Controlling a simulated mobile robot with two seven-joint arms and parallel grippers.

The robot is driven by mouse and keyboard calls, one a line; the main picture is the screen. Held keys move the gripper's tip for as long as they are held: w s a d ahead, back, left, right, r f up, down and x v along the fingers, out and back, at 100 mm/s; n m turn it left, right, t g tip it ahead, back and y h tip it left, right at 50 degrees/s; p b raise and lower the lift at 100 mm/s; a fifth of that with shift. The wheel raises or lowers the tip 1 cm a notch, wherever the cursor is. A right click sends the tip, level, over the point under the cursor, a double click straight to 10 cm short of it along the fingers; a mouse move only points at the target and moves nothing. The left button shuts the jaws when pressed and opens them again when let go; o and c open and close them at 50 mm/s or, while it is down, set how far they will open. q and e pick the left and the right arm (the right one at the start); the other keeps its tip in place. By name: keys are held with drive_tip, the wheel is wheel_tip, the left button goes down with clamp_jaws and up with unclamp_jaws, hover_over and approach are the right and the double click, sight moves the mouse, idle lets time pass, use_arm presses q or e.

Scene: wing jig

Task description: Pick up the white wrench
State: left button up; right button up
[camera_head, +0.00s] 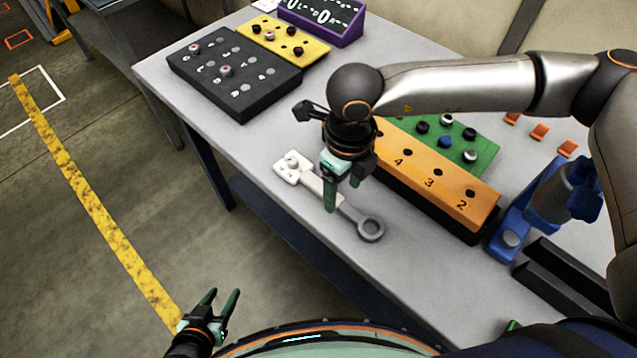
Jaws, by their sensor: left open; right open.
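The white wrench (321,187) lies on the grey table near its front edge. Its white end is at the upper left and its grey ring end at the lower right. My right gripper (343,196) points down over the middle of the wrench, with its green fingers in front of part of the handle. I cannot tell whether the fingers touch it. The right gripper is open. My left gripper (220,302) is open and empty, low at the left, off the table and over the floor.
An orange numbered block (440,183) and a green board (470,140) stand right of the wrench. A blue fixture (530,215) and black bars (565,275) are further right. A black panel (235,80), yellow board (285,40) and purple display (325,22) sit at the back. The table (255,140) is clear left of the wrench.

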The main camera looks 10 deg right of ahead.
sight(341, 202)
wheel_tip(341, 202, down, 4)
drive_tip(key=shift+w+f, duration=0.1)
drive_tip(key=shift+w, duration=0.05)
drive_tip(key=shift+c, duration=0.3)
clamp_jaws()
drive_tip(key=shift+w, duration=0.1)
idle(1.0)
